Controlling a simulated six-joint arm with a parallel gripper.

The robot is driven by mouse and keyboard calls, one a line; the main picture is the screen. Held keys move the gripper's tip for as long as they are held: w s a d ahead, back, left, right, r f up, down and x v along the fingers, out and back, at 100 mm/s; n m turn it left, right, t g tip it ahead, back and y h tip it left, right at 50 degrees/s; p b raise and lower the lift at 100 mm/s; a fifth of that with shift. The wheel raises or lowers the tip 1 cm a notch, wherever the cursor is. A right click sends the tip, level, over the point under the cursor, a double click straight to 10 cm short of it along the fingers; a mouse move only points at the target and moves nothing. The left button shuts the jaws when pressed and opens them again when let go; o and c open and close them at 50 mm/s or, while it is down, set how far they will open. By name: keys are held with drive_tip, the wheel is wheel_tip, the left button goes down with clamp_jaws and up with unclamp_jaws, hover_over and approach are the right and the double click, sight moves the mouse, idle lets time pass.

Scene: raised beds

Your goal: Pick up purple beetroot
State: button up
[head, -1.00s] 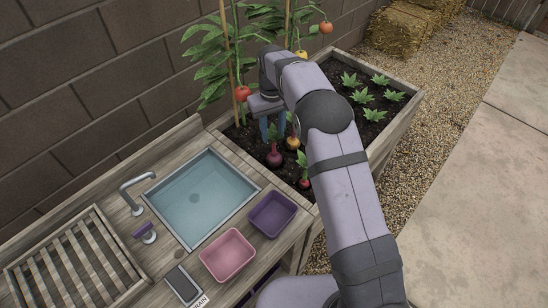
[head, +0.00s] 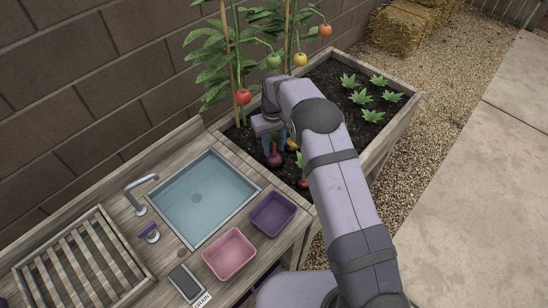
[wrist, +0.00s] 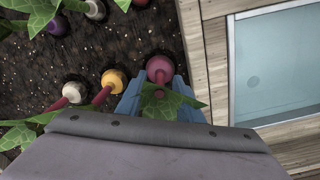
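The purple beetroot (head: 275,159) sits in the dark soil at the bed's near left end. In the wrist view its round reddish-purple top (wrist: 159,68) shows just beyond my fingertips, with green leaves rising between the fingers. My gripper (head: 274,146) points down right over it. In the wrist view my gripper (wrist: 158,82) has its two blue fingers apart, one on each side of the leaves. The leaves hide part of the fingers and the stem, and I cannot tell whether the fingers touch the beetroot.
A yellow root (wrist: 114,80) stands close beside the left finger, with a white root (wrist: 74,91) beyond. A red root (head: 303,183) is near the bed's front corner. Tomato plants (head: 212,60) rise behind. A water basin (head: 205,195), purple tub (head: 272,214) and pink tub (head: 229,254) are nearby.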

clamp_jaws()
